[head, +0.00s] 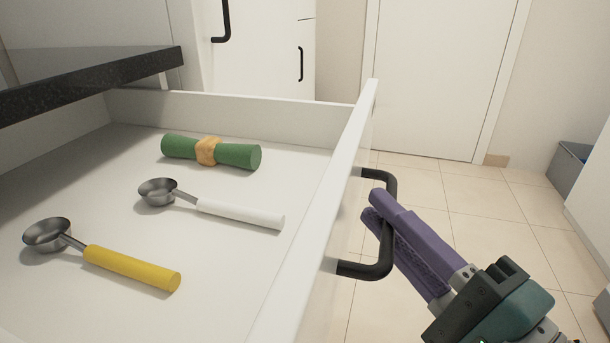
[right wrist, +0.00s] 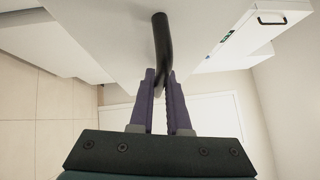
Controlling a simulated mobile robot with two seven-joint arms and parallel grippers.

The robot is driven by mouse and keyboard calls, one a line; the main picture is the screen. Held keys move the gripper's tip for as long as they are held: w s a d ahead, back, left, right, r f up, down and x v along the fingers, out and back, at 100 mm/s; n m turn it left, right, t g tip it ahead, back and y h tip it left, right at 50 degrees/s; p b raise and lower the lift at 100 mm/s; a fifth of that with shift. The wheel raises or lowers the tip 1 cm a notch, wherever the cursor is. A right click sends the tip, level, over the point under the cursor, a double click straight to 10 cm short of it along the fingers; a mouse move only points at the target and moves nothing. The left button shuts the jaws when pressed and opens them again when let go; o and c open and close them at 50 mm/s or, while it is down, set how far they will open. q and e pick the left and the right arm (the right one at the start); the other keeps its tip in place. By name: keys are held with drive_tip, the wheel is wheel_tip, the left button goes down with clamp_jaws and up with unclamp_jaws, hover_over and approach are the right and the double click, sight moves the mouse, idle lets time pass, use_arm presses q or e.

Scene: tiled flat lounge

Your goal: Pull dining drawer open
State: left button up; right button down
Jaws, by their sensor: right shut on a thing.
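The white dining drawer (head: 319,215) is pulled well out from under the dark countertop in the head view. Its black bar handle (head: 366,268) is on the outer side of the front panel. My right gripper (head: 377,207) is shut on the handle, its purple fingers on either side of the bar. The right wrist view shows the same handle (right wrist: 161,40) running down between the fingertips of the right gripper (right wrist: 160,78). My left gripper is not in view.
Inside the drawer lie a green rolled cloth (head: 236,155) with a tan band, a white-handled scoop (head: 240,213) and a yellow-handled scoop (head: 132,268). The dark countertop (head: 90,80) overhangs the drawer's back. Tiled floor (head: 450,195) is clear beyond the handle.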

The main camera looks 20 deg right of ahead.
drive_tip(key=c, duration=0.9)
unclamp_jaws()
drive_tip(key=shift+s, duration=0.1)
drive_tip(key=s, duration=0.3)
drive_tip(key=s+d+f, duration=0.1)
drive_tip(key=s, duration=0.5)
drive_tip(key=shift+s+d+f, duration=0.2)
drive_tip(key=shift+s+d, duration=0.05)
